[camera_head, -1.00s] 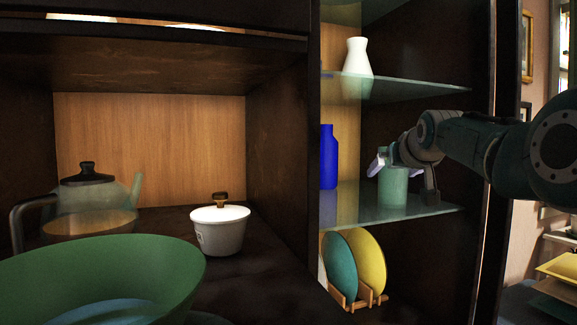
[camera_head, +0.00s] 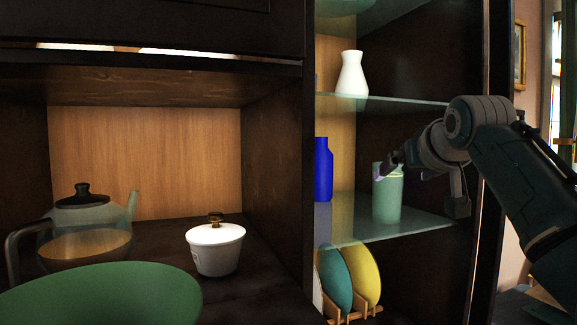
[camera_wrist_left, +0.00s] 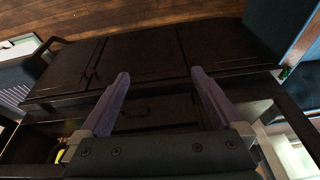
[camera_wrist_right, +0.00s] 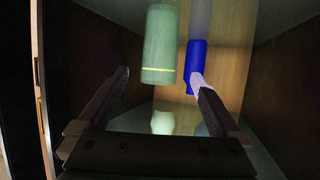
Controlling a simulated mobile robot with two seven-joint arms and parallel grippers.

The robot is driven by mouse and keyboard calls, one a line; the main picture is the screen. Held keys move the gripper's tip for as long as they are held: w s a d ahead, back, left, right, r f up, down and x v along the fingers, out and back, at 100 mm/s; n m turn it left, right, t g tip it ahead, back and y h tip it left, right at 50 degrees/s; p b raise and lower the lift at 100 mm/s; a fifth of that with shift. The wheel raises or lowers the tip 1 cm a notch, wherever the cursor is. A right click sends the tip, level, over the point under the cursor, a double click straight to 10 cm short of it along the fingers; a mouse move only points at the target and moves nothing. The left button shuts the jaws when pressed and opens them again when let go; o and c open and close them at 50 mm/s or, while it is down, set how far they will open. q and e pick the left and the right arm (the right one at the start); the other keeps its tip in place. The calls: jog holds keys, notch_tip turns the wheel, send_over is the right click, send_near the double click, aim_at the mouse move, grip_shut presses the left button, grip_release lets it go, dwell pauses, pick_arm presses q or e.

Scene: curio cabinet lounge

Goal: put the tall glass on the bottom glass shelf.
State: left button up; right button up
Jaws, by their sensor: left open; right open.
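The tall glass (camera_head: 387,199), a pale green cylinder, stands upright on the bottom glass shelf (camera_head: 430,222), right of the blue bottle. My right gripper (camera_head: 408,174) is open at the glass's upper right and does not hold it. In the right wrist view, which looks upside down, the glass (camera_wrist_right: 161,40) shows between and beyond the open fingertips (camera_wrist_right: 160,76). I cannot tell the exact gap. My left gripper (camera_wrist_left: 160,78) is open and empty above a dark cabinet, outside the head view.
The blue bottle (camera_head: 323,170) stands close left of the glass. A white vase (camera_head: 351,75) is on the shelf above. Plates (camera_head: 364,275) stand in a rack below. The left compartment holds a teapot (camera_head: 85,235), white pot (camera_head: 215,250) and green bowl (camera_head: 100,295).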

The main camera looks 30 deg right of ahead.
jog(key=shift+v, duration=0.95)
